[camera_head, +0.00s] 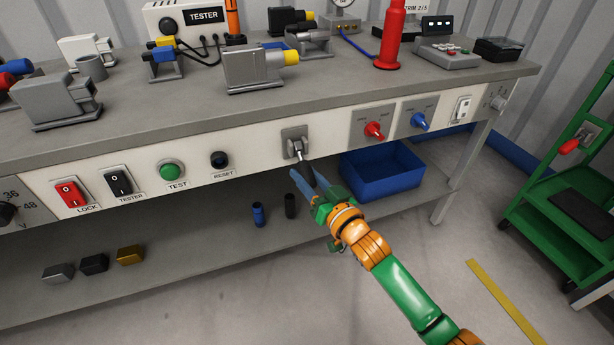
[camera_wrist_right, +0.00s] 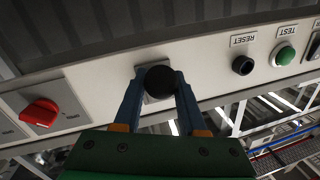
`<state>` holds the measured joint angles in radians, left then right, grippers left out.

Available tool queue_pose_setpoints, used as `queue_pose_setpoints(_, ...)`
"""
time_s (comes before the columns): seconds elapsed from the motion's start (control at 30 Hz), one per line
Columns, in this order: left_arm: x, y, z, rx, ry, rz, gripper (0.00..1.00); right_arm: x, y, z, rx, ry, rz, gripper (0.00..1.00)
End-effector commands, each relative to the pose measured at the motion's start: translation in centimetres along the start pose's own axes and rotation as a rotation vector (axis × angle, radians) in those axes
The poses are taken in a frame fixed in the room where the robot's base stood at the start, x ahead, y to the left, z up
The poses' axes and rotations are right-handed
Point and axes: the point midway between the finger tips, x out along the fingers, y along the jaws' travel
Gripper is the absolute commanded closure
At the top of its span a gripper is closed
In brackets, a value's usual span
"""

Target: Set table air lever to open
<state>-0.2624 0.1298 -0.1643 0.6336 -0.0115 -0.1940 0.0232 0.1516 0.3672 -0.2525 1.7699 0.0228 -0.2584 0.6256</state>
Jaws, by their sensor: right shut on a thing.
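A lever with a metal stem (camera_head: 298,147) and a black ball knob (camera_wrist_right: 159,81) sits on a small grey plate in the white front panel of the bench. The stem points down and outward from the plate in the head view. My right gripper (camera_head: 305,178) is shut on the black knob, with one blue finger on each side of it in the right wrist view. Farther right on the panel are a red lever (camera_head: 374,130) and a blue lever (camera_head: 418,121) on grey plates. I cannot read a name for the held lever. My left gripper is out of view.
Left of the held lever are a black RESET button (camera_head: 219,159), a green TEST button (camera_head: 170,171) and rocker switches. A blue bin (camera_head: 382,172) stands on the lower shelf (camera_head: 200,236) behind my right gripper. A green cart (camera_head: 560,190) stands at the right.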

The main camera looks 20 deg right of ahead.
Motion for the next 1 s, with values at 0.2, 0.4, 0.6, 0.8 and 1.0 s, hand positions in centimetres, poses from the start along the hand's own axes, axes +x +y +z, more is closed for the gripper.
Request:
queue_pose_setpoints(0.2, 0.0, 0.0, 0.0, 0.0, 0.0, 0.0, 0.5, 0.0, 0.0, 0.1, 0.0, -0.001, 0.0, 1.0)
queue_pose_setpoints(0.4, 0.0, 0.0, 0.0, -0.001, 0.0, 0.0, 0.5, 0.0, 0.0, 0.1, 0.0, -0.001, 0.0, 1.0)
queue_pose_setpoints(0.6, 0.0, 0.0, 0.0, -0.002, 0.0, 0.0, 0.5, 0.0, 0.0, 0.1, 0.0, -0.002, 0.0, 1.0)
queue_pose_setpoints(0.8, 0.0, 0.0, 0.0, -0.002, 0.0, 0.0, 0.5, 0.0, 0.0, 0.1, 0.0, -0.002, 0.0, 1.0)
queue_pose_setpoints(1.0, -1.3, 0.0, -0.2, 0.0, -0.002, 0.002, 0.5, -0.1, -0.2, -0.5, 0.003, -0.023, 0.006, 1.0)
